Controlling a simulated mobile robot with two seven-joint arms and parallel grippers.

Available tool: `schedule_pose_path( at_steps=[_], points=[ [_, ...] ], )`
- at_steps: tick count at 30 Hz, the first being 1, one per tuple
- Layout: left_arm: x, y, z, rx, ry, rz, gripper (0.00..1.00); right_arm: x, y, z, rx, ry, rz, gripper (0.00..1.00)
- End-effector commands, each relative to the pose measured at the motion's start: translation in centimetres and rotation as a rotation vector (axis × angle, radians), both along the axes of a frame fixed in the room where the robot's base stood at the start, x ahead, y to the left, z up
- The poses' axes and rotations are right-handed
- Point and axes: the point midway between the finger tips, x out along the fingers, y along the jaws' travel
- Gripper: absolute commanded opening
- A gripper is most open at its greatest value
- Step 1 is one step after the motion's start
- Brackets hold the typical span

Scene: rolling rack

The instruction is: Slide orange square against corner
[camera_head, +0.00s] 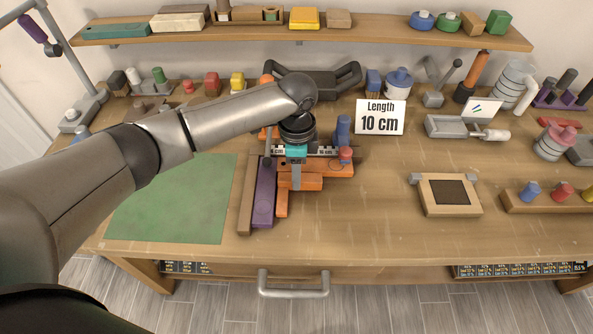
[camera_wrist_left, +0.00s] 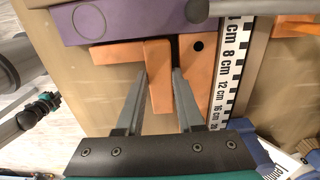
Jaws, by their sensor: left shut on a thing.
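The orange square (camera_head: 307,184) is L-shaped and lies flat on the workbench. One leg runs along the purple bar (camera_head: 263,196); the other leg points right. My left gripper (camera_head: 296,180) comes down from above and is shut on that second leg. In the left wrist view the orange square (camera_wrist_left: 160,88) is between the two fingers of the gripper (camera_wrist_left: 158,76), and its other leg lies along the purple bar (camera_wrist_left: 145,20). A dark narrow gap separates the held leg from an orange block (camera_wrist_left: 203,65) with a round hole. My right gripper is out of view.
A ruler (camera_wrist_left: 232,70) runs beside the orange block. A wooden strip (camera_head: 246,198) lies left of the purple bar. A "Length 10 cm" sign (camera_head: 380,117) stands behind, right. A green mat (camera_head: 180,205) lies left. The bench front right of the square is clear.

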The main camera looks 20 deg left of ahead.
Motion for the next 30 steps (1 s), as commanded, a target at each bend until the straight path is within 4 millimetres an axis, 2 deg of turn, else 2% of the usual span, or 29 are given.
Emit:
schedule_pose_path(
  at_steps=[1,2,3,12,17,24,30],
  points=[
    [0.8,0.3,0.5,0.002,-0.026,0.008,0.0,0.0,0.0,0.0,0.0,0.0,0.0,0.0],
    [0.8,0.3,0.5,0.002,-0.026,0.008,0.0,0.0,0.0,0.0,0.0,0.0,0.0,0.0],
    [0.8,0.3,0.5,0.002,-0.026,0.008,0.38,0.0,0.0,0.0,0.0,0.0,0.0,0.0],
    [0.8,0.3,1.1,0.002,-0.028,0.008,0.71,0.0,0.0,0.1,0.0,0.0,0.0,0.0],
    [0.8,0.3,3.8,0.001,-0.029,0.008,0.71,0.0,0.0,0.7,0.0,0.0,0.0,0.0],
    [0.3,0.1,9.5,-0.001,-0.017,0.002,0.71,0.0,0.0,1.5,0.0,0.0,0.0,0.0],
    [0.1,0.0,13.3,0.0,-0.01,0.002,0.71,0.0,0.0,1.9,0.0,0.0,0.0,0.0]
  ],
)
